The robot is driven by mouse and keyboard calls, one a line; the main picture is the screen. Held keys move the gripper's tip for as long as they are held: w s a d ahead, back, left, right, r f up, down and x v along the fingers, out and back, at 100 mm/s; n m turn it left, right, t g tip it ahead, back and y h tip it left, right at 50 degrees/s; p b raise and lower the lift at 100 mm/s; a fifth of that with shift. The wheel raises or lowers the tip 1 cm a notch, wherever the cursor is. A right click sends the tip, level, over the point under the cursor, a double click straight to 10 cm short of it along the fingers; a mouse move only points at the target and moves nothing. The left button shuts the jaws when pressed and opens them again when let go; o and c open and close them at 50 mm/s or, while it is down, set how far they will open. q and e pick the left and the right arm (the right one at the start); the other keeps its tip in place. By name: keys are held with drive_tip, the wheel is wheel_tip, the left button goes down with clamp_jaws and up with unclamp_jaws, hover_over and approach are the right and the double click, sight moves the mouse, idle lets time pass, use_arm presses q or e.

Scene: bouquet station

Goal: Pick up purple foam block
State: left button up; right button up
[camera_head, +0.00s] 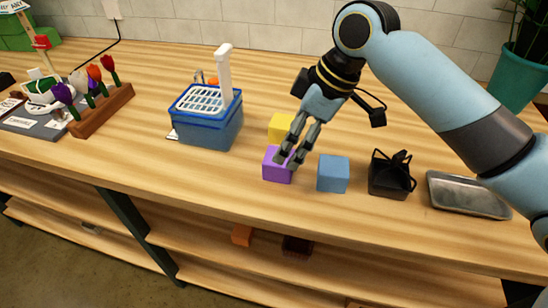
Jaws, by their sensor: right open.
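The purple foam block (274,171) sits on the wooden counter near its front edge. My right gripper (287,160) comes down from the upper right, with its fingertips over the block's top and right side. The fingers are open and hide part of the block; I cannot tell whether they touch it. My left gripper is not in view.
A yellow block (281,126) is behind the purple one, and a blue block (333,174) is to its right. Further right are a black flower-pin holder or similar black item (388,178) and a metal tray (468,195). A blue bin (209,127) stands left.

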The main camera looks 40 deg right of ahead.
drive_tip(key=shift+x, duration=1.1)
drive_tip(key=shift+w+a+f, duration=0.1)
drive_tip(key=shift+w+f, duration=0.1)
drive_tip(key=shift+f, duration=0.1)
drive_tip(key=x, duration=0.4)
drive_tip(key=shift+w+f, duration=0.1)
drive_tip(key=shift+f, duration=0.15)
drive_tip(key=shift+w+f, duration=0.1)
drive_tip(key=shift+f, duration=0.05)
drive_tip(key=shift+c, duration=0.8)
drive_tip(key=c, duration=0.5)
drive_tip(key=shift+c, duration=0.9)
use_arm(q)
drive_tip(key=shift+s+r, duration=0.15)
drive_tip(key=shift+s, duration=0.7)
